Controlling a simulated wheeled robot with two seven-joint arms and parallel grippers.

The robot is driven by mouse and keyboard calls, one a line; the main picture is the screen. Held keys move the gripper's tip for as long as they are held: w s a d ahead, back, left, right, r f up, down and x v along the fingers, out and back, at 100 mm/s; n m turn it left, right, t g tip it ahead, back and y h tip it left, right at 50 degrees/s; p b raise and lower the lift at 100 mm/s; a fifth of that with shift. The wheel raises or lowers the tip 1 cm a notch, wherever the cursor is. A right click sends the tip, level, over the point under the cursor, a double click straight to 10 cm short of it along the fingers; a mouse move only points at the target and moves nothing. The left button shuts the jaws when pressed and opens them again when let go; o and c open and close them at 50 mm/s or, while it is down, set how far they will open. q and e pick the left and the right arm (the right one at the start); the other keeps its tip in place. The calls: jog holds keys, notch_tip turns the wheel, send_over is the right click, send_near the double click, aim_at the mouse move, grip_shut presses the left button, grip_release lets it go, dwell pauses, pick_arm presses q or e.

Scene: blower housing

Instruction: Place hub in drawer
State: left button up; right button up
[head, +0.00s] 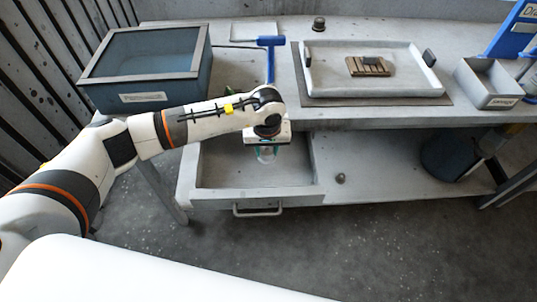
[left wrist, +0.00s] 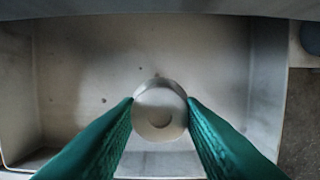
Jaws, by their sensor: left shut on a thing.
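The hub (left wrist: 160,112), a small pale round part, is held between the green fingers of my left gripper (left wrist: 160,108) in the left wrist view. In the head view my left gripper (head: 266,148) points down over the open drawer (head: 225,172), with the hub (head: 266,157) partly showing below it. The drawer is pulled out under the bench and looks empty. In the left wrist view the drawer floor (left wrist: 90,70) lies below the hub; whether they touch, I cannot tell. My right gripper is not in view.
A blue-grey bin (head: 150,92) stands on the bench at left. A blue hammer-like tool (head: 271,60) lies behind my left wrist. A white tray (head: 330,88) with a slatted block sits at right, beside a small grey box (head: 487,90). A small knob-like part (head: 340,178) lies right of the drawer.

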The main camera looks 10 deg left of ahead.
aim_at(267, 169)
pick_arm(q)
jog(key=shift+f, duration=0.9)
notch_tip(267, 169, down, 4)
jog(key=shift+r+p, duration=0.1)
jog(key=shift+p, duration=0.2)
jog(key=shift+f, duration=0.2)
jog(key=o, duration=1)
jog(key=shift+o, duration=0.2)
